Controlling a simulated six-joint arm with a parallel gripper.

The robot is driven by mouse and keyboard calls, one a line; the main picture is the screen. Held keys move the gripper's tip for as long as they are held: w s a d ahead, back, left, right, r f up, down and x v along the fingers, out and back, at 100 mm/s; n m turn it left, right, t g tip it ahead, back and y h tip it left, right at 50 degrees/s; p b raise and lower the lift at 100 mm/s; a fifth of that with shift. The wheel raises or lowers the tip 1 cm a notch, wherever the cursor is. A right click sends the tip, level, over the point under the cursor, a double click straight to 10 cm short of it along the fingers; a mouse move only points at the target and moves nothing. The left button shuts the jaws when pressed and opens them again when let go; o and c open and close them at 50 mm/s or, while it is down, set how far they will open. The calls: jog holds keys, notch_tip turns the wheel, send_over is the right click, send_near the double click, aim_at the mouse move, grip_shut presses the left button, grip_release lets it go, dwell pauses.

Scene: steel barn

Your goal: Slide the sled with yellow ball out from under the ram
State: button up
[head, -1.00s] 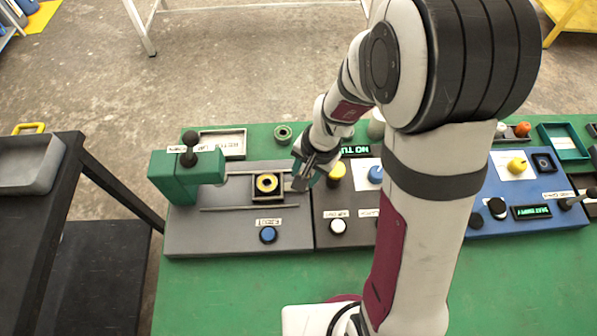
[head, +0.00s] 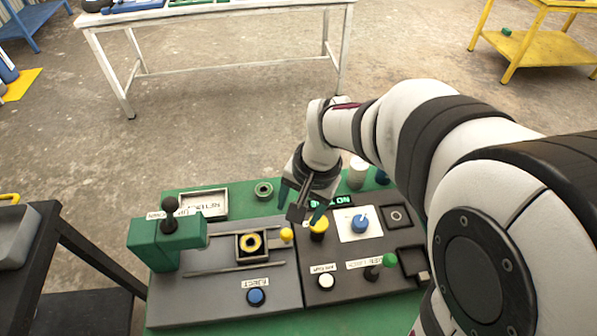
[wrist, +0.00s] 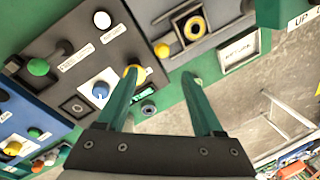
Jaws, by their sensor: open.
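The sled (head: 240,256) is a dark square frame with a yellow ring in it. It lies between two rails on a grey panel, to the right of the green ram (head: 190,231) and clear of it. Its yellow ball (head: 287,235) sticks out on the right side. In the wrist view the sled (wrist: 178,18) and yellow ball (wrist: 162,50) lie beyond my fingertips, with part of the ram (wrist: 283,12) at top right. My gripper (head: 300,204) is open and empty, up and to the right of the ball, apart from it. Its fingers spread in the wrist view (wrist: 161,76).
A black-knobbed lever (head: 169,215) stands on the ram. A blue button (head: 256,297) is in front of the rails. The dark panel to the right holds a yellow knob (head: 319,229) close to my gripper, a blue knob (head: 360,222) and a green-knobbed lever (head: 384,263).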

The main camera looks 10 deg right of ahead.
notch_tip(320, 180, up, 5)
jog(key=s+d+f+n+g, duration=0.1)
jog(key=s, duration=1.7)
jog(key=shift+s, duration=0.15)
dwell(0.9)
